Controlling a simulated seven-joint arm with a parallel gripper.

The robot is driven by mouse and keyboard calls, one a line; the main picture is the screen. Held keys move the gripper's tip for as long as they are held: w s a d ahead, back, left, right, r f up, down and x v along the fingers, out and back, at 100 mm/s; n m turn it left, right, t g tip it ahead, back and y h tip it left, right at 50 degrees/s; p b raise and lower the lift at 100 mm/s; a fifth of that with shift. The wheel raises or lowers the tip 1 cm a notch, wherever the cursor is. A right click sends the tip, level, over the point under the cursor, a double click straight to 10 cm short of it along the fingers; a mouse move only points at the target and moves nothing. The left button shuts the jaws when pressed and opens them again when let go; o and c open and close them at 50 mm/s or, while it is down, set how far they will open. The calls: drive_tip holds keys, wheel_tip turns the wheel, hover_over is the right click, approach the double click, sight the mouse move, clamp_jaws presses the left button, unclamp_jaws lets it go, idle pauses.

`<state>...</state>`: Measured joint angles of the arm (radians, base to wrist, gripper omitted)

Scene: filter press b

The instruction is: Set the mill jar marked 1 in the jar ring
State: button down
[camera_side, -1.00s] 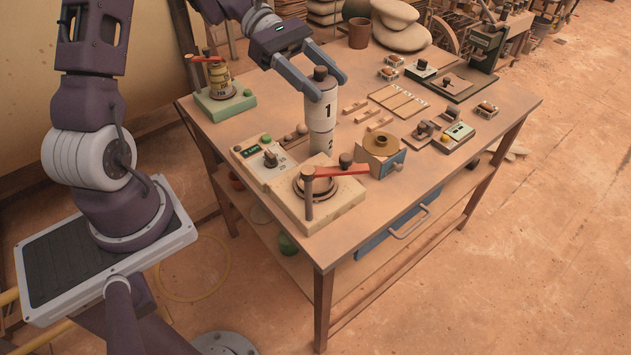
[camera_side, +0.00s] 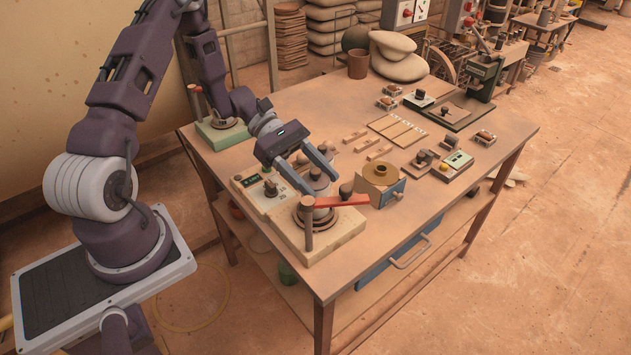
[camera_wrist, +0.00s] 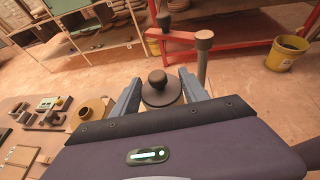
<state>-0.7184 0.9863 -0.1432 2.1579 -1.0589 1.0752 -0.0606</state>
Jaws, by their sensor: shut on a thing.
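The mill jar (camera_side: 317,181) has a dark round lid with a knob, and its lid also shows in the wrist view (camera_wrist: 160,92). My gripper (camera_side: 303,170) is shut on it from above, one finger on each side. The jar stands upright at the jar ring (camera_side: 322,216), on a pale block with a red arm (camera_side: 342,201). Its lower body is hidden behind the red arm and post, so I cannot tell whether it is fully seated. The number on it does not show now.
A control box (camera_side: 262,193) is at the left, a blue box with a tan ring (camera_side: 381,182) at the right. Wooden strips (camera_side: 379,152) lie behind. The table's front right is clear.

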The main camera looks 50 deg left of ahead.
drive_tip(key=shift+f, duration=0.3)
drive_tip(key=c, duration=0.6)
unclamp_jaws()
drive_tip(key=shift+f, duration=0.15)
